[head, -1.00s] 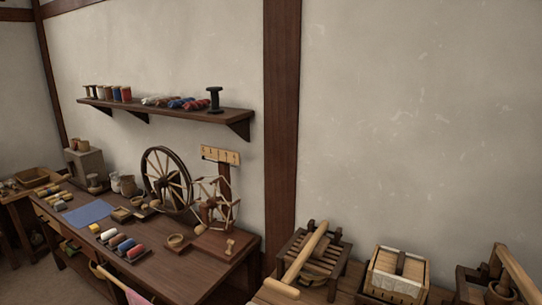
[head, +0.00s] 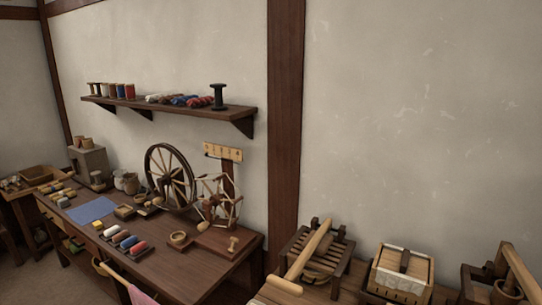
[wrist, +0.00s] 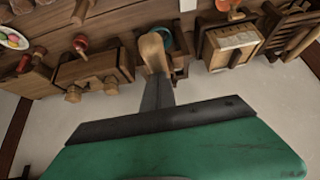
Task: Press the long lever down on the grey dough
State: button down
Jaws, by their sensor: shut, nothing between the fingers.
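A tan wooden lever (head: 518,270) slants over a dark wooden frame (head: 478,276) at the lower right edge of the head view. In the wrist view the same lever (wrist: 153,52) appears end-on and foreshortened, beside a teal round thing (wrist: 178,42) in the frame. My gripper (wrist: 159,88), with grey fingers and a green body, is shut and empty. Its fingertips line up with the lever's near end in the wrist view; I cannot tell whether they touch. My gripper is outside the head view. I cannot make out any grey dough.
Left of the lever's frame stand a pale-sided wooden box (head: 400,276) and a slatted rack (head: 334,262) with another tan bar (head: 308,248). A spinning wheel (head: 170,178) stands on the left table (head: 205,270). A shelf (head: 170,111) hangs above it.

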jog(key=shift+s+a+f, duration=0.1)
jog(key=shift+s+f, duration=0.05)
jog(key=shift+f, duration=0.3)
jog(key=shift+s+a+f+b, duration=0.1)
jog(key=shift+s+f+b, duration=0.1)
jog(key=shift+b, duration=0.2)
jog(key=shift+f, duration=0.1)
jog(key=shift+s+a+f, duration=0.1)
jog(key=shift+f, duration=0.15)
jog(key=shift+f+b, duration=0.15)
jog(key=shift+b, duration=0.2)
